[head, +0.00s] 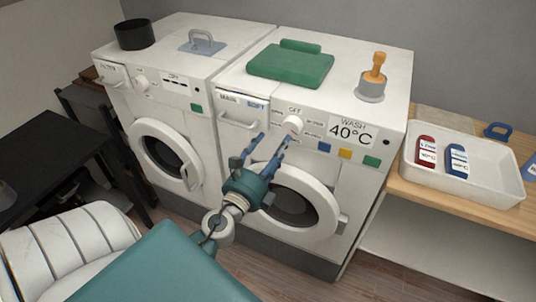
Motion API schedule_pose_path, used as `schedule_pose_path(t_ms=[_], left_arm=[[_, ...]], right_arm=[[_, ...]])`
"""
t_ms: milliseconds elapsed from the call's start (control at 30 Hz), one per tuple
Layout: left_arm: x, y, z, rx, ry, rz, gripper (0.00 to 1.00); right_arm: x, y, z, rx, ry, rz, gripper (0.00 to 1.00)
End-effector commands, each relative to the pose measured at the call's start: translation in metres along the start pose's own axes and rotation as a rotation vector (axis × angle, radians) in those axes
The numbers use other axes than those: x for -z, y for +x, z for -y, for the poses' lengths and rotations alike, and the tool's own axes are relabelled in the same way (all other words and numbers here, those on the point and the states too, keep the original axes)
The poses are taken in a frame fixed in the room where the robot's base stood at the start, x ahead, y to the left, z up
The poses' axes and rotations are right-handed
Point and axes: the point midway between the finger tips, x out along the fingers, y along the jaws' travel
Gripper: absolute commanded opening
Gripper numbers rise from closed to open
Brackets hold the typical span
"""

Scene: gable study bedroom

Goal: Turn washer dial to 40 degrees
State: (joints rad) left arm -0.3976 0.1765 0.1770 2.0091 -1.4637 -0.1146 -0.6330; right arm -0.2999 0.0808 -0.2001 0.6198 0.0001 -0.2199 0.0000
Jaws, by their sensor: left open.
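The washer (352,190) is the right one of two white machines. Its round white dial (293,124) sits on the front panel under the label OFF, with small marks around it. A sign (350,131) to the right of the dial reads WASH 40°C. The dial's exact setting is too small to read. My right gripper is not in view.
The other machine (150,115) stands to the left. A green folded cloth or board (290,66) and an orange-handled object (375,75) are on the washer. A white tray (490,190) with red and blue items sits on a wooden bench at right. A black table (40,160) stands at left.

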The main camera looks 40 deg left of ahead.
Motion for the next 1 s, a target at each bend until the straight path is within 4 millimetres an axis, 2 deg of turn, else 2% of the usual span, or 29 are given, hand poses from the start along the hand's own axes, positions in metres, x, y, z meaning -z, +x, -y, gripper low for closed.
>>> schedule_pose_path(t_ms=[33,100,367,1000], left_arm=[[0.000,-0.010,-0.003,-0.009,-0.001,0.000,0.64],[0.000,-0.016,-0.002,-0.007,0.008,-0.005,0.64],[-0.001,-0.034,-0.001,-0.003,0.004,-0.002,0.64],[0.000,-0.035,-0.002,-0.003,-0.001,-0.001,0.64]], right_arm=[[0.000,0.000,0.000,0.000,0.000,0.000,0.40],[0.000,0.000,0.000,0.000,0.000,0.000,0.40],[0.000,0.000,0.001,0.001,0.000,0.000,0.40],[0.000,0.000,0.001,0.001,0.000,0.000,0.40]])
